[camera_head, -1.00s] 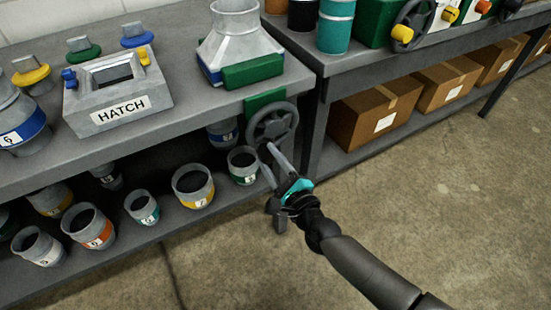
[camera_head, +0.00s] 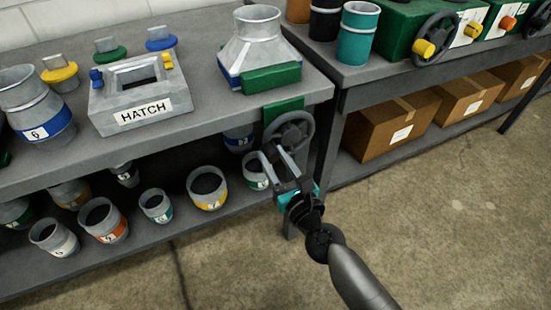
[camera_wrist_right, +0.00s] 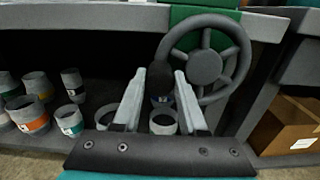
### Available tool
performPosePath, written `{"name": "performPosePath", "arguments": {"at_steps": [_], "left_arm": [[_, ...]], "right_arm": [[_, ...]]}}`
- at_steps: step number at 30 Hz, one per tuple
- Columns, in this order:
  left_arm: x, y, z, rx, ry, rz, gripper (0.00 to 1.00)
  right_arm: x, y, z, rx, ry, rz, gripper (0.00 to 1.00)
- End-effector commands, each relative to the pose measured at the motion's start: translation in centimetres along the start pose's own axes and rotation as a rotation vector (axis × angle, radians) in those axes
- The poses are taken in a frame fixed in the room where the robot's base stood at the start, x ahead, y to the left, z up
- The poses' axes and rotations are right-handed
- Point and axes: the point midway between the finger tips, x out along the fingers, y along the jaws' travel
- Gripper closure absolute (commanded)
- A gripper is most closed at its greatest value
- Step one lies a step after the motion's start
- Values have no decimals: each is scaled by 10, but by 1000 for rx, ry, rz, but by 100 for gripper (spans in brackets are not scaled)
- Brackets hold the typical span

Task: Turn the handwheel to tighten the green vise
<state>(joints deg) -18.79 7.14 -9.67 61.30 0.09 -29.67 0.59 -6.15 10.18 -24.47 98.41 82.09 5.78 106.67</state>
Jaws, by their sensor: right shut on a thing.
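The green vise (camera_head: 271,78) is fixed at the front edge of the bench, with a green plate (camera_head: 284,107) on that edge. Its dark grey handwheel (camera_head: 289,131) hangs in front, and also fills the upper right of the right wrist view (camera_wrist_right: 206,66). A flared grey duct piece (camera_head: 251,38) stands at the vise. My right gripper (camera_head: 271,155) is at the lower left of the wheel. In the right wrist view its fingers (camera_wrist_right: 160,80) close on the dark knob of the handwheel. My left gripper is out of view.
A grey HATCH box (camera_head: 137,100) and capped fittings stand on the bench (camera_head: 205,95). Several round duct collars (camera_head: 207,188) sit on the shelf below. A second bench at right holds cans and a green machine (camera_head: 405,33); cardboard boxes (camera_head: 387,122) are underneath. The floor in front is clear.

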Motion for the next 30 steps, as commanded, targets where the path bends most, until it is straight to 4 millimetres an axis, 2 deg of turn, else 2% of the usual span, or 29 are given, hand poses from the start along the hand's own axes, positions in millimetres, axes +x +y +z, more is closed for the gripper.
{"name": "performPosePath", "arguments": {"at_steps": [10, 25, 26, 30], "left_arm": [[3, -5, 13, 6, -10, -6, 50], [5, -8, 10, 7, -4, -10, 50], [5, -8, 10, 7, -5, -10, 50], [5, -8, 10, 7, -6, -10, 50]], "right_arm": [[1, 1, 10, 124, -4, 0, 100], [1, 1, 11, 141, -5, 0, 100], [1, 0, 11, 141, -5, 0, 56], [1, 0, 10, 140, -4, 0, 40]]}}
